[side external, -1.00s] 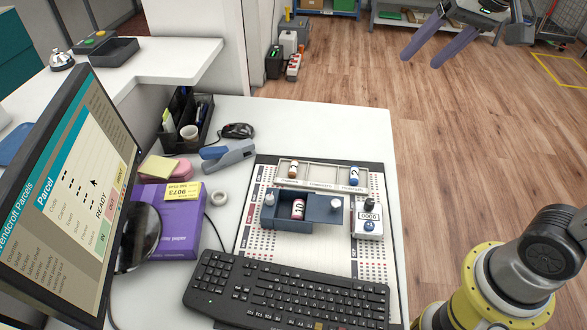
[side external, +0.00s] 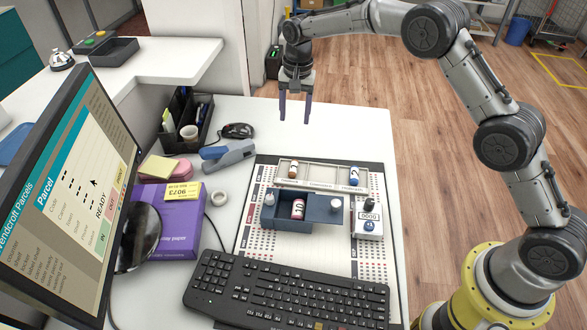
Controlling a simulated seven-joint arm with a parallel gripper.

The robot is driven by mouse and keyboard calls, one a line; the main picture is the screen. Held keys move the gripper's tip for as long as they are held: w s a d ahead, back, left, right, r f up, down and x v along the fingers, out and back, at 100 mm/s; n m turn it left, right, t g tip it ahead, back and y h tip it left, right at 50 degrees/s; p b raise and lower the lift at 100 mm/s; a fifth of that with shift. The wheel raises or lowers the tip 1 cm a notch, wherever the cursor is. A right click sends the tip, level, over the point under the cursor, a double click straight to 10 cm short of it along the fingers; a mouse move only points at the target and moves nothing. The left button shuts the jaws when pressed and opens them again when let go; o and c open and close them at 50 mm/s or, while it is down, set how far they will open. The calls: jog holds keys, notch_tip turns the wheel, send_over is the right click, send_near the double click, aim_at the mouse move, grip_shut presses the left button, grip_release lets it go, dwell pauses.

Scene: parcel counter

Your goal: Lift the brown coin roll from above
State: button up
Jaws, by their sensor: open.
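The brown coin roll (side external: 293,170) stands in the left part of the pale divided rack (side external: 324,184) at the back of the printed board. My gripper (side external: 294,121) is open and empty, with its two purple fingers pointing down. It hangs in the air above the far part of the counter, and in the picture it shows above the brown roll, apart from it. A blue roll (side external: 354,176) stands at the rack's right end. A red roll marked 10 (side external: 298,208) lies in the dark blue box (side external: 323,211) in front of the rack.
A small counter device (side external: 369,222) stands right of the box. The keyboard (side external: 290,289) lies in front. The counter's far right is clear.

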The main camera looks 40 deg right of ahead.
send_over(293, 166)
jog(key=shift+g, duration=0.4)
jog(key=f, duration=1.1)
jog(key=shift+s+d+f, duration=0.15)
jog(key=shift+s+f, duration=0.1)
jog(key=shift+f, duration=0.05)
jog(key=shift+w+f, duration=0.15)
jog(key=shift+f, duration=2.8)
grip_shut()
